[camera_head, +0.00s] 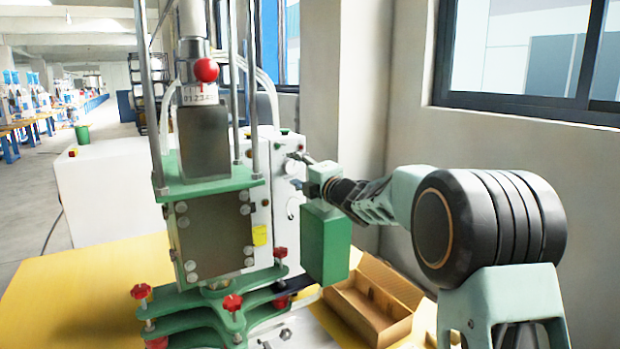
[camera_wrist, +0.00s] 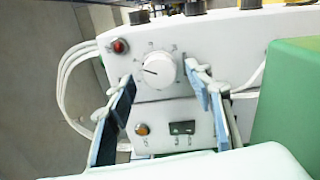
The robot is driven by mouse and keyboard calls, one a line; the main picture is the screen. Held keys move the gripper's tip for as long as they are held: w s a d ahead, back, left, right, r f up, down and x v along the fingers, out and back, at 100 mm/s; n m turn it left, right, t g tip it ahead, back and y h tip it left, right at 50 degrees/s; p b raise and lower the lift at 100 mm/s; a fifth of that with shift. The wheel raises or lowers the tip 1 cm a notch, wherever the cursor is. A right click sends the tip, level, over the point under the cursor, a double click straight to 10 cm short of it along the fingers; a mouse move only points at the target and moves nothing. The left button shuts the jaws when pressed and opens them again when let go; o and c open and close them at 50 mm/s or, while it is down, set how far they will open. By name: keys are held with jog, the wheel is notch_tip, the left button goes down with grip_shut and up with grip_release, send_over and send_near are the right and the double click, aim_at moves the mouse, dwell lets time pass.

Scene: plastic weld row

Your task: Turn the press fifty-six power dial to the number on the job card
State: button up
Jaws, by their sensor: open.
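The white power dial (camera_wrist: 155,70) is on the pale control panel in the wrist view, with a dark pointer mark toward the left and a ring of markings too small to read. My gripper (camera_wrist: 160,78) is open, one finger on each side of the dial. I cannot tell whether the fingers touch it. In the head view my gripper (camera_head: 304,159) reaches the face of the white control box (camera_head: 262,190) behind the press (camera_head: 214,235). I cannot make out a job card in either view.
A red lamp (camera_wrist: 120,46), an orange lamp (camera_wrist: 142,129) and a dark switch (camera_wrist: 182,128) are near the dial. A green block (camera_wrist: 290,100) is close on the right. In the head view, an open cardboard box (camera_head: 372,300) lies on the yellow table (camera_head: 60,290) below my arm.

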jog(key=v, duration=1)
jog(key=shift+s+d, duration=0.15)
jog(key=shift+r, duration=0.1)
